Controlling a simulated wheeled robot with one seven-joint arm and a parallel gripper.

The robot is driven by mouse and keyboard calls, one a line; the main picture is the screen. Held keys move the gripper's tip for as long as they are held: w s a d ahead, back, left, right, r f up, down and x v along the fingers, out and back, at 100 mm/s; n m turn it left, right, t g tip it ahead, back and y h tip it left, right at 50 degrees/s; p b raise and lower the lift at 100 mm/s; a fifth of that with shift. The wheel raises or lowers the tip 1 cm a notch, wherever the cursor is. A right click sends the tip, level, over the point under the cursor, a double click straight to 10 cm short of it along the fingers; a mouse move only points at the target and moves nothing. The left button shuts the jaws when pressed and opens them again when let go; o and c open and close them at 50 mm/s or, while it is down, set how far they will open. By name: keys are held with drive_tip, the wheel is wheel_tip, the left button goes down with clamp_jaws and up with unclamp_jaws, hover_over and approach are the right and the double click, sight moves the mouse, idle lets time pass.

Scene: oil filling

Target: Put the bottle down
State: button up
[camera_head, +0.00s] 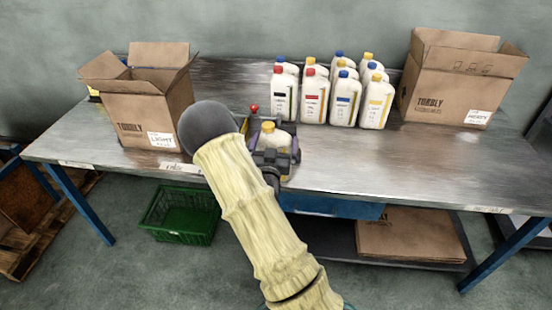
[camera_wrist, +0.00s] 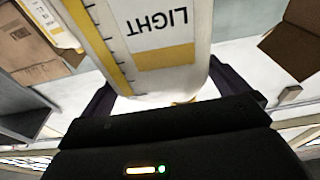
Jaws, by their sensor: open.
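The white bottle (camera_head: 274,136) with a yellow cap is near the front middle of the bench, partly hidden by my gripper (camera_head: 276,152). In the wrist view the bottle (camera_wrist: 150,45) fills the top middle, its yellow-edged label reading LIGHT upside down. The dark fingers of my gripper (camera_wrist: 165,92) are on both sides of it and open. I cannot tell what the bottle's base rests on.
Several white bottles (camera_head: 328,98) with blue, red and yellow caps stand in rows on the metal bench (camera_head: 440,160). An open LIGHT box (camera_head: 138,112) is at left, a HEAVY box (camera_head: 445,88) at right. A red knob (camera_head: 254,108) is just behind the bottle. A green crate (camera_head: 178,222) is below.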

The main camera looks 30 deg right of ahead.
drive_tip(key=x, duration=0.3)
drive_tip(key=shift+w+d+f+p, duration=0.1)
drive_tip(key=shift+w+d+p, duration=0.05)
drive_tip(key=shift+w+p, duration=0.15)
drive_tip(key=shift+s, duration=0.15)
drive_tip(key=shift+c, duration=0.9)
drive_tip(key=shift+s, duration=0.1)
drive_tip(key=c, duration=1.6)
drive_tip(key=shift+o, duration=0.2)
